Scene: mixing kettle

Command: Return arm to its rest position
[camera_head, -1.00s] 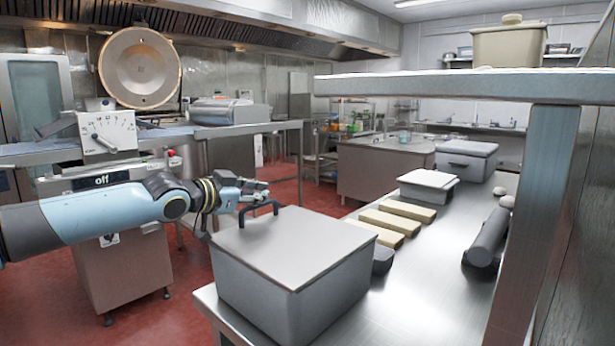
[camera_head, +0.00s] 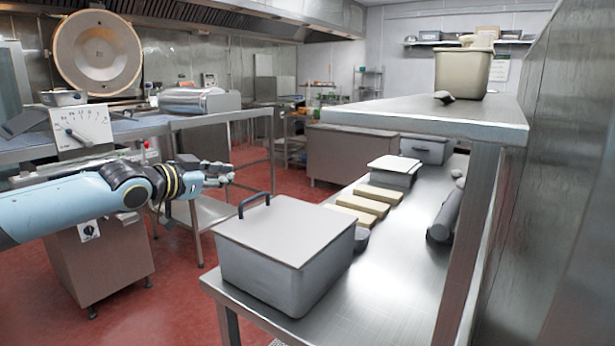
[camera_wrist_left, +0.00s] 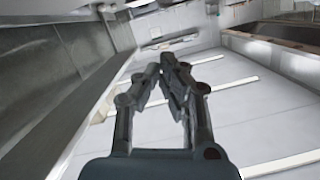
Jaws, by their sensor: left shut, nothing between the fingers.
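My left gripper (camera_head: 220,176) reaches in from the left in the head view, its fingers pointing right. It is shut and empty. It is in the air to the upper left of a grey lidded bin (camera_head: 285,272), apart from it. The dark lid handle (camera_head: 254,200) stands clear of the fingers. In the left wrist view the two fingers (camera_wrist_left: 161,66) meet at their tips with nothing between them. My right gripper is in neither view.
The bin stands on a steel table (camera_head: 395,300) with several pale bars (camera_head: 378,194) and a dark roll (camera_head: 445,215). A raised shelf (camera_head: 420,114) bears a beige container (camera_head: 463,73). A kettle control box (camera_head: 80,128) stands behind my arm. Red floor (camera_head: 180,310) is free.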

